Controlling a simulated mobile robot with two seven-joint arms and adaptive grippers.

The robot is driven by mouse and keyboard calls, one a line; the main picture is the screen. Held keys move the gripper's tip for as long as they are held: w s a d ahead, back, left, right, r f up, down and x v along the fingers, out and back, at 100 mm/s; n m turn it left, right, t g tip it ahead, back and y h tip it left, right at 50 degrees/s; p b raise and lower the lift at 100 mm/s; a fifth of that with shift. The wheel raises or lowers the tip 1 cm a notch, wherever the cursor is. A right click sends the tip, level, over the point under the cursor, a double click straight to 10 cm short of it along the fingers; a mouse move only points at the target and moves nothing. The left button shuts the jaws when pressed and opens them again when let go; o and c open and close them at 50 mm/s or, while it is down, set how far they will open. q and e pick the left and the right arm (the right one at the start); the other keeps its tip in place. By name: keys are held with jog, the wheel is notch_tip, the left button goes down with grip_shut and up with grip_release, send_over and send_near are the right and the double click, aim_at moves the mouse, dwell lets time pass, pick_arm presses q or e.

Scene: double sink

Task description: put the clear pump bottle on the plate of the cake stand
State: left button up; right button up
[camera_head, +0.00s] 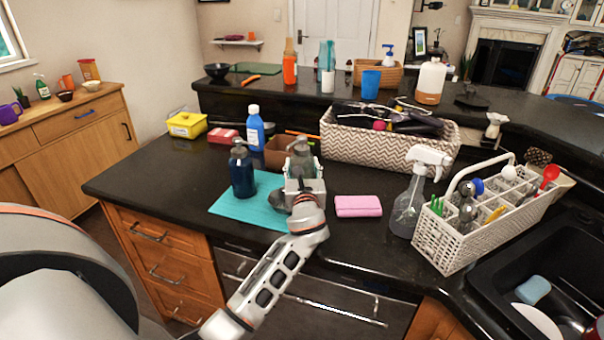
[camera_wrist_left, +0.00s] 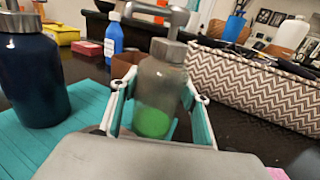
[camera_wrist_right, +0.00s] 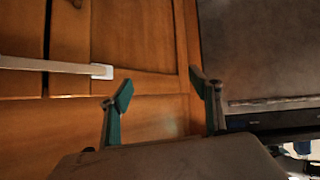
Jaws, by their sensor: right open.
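The clear pump bottle (camera_head: 301,160) has a grey pump head and shows green in its lower part. It is upright at the right edge of the teal mat in the head view. In the left wrist view the bottle (camera_wrist_left: 160,85) is between the two fingers of my left gripper (camera_wrist_left: 160,92), which close on its sides. My left gripper (camera_head: 305,187) hides its base, so I cannot tell whether it touches the counter. A dark, low footed object (camera_head: 472,97) on the raised counter may be the cake stand. My right gripper (camera_wrist_right: 162,82) is open and empty, facing wooden cabinet fronts.
A dark blue pump bottle (camera_head: 242,172) stands left of my left gripper on the teal mat (camera_head: 228,207). A chevron basket (camera_head: 385,147) is behind on the right. A pink sponge (camera_head: 358,206), spray bottle (camera_head: 410,200) and white caddy (camera_head: 455,250) stand to the right, before the sink.

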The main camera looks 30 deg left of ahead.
aim_at(302, 141)
pick_arm(q)
jog(key=c, duration=0.5)
jog(key=shift+c, duration=0.9)
pick_arm(e)
jog(key=shift+f, duration=0.1)
pick_arm(q)
jog(key=shift+r, duration=0.15)
notch_tip(302, 141, up, 8)
jog(key=shift+r+p, duration=0.15)
jog(key=shift+p, duration=0.75)
notch_tip(302, 141, up, 10)
jog(key=shift+r+p, duration=0.2)
jog(key=shift+p, duration=0.3)
jog(key=shift+r, duration=0.55)
pick_arm(e)
jog(key=shift+s+d+r+h, duration=0.2)
jog(key=shift+s+d+h, duration=0.1)
jog(key=shift+s+d, duration=0.4)
jog(key=shift+w+d, duration=0.1)
jog(key=shift+d, duration=0.05)
